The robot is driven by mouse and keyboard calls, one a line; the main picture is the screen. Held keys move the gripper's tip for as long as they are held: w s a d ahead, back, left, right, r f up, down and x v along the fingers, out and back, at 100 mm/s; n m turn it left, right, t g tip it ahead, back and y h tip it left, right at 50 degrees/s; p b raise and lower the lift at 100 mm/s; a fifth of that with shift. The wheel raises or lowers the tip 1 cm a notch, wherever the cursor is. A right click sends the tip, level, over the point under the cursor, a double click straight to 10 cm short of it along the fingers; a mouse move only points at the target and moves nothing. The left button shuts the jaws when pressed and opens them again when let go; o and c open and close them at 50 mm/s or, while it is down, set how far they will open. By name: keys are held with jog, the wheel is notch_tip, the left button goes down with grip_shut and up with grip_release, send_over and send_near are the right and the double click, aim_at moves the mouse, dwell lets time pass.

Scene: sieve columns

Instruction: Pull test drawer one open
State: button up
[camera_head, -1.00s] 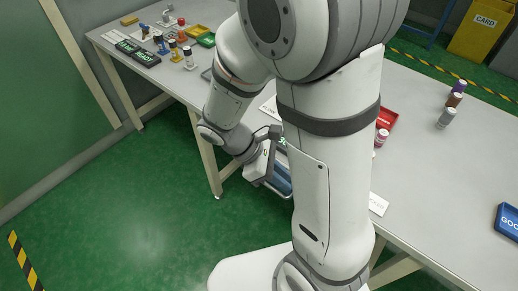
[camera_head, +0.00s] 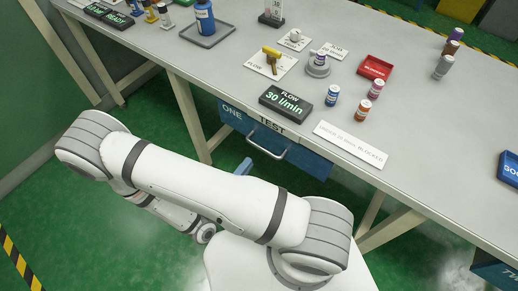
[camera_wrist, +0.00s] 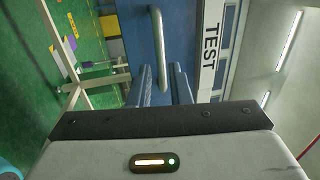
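Test drawer one is a blue drawer front (camera_head: 308,158) marked ONE under the table edge, below the TEST label (camera_head: 271,128). It looks shut. Its metal bar handle (camera_head: 267,147) stands out from the front; in the wrist view the handle (camera_wrist: 157,45) is upright in the picture, ahead of my fingers. My gripper (camera_wrist: 162,78) is open, with a gap between two blue-grey fingers. The handle's lower end lines up with this gap; contact is not visible. In the head view only a blue fingertip (camera_head: 243,166) shows low before the drawer; my arm hides the rest.
Above the drawer, the table (camera_head: 400,150) carries a FLOW 30 l/min display (camera_head: 285,103), a white card (camera_head: 350,144), small vials, a yellow valve (camera_head: 272,58) and a red tray (camera_head: 375,68). A table leg (camera_head: 188,115) stands left of the drawer. Whitish haze lies over the green floor.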

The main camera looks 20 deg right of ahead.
aim_at(260, 147)
jog(key=shift+x, duration=3.85)
jog(key=shift+c, duration=0.4)
grip_shut()
jog(key=shift+f, duration=0.1)
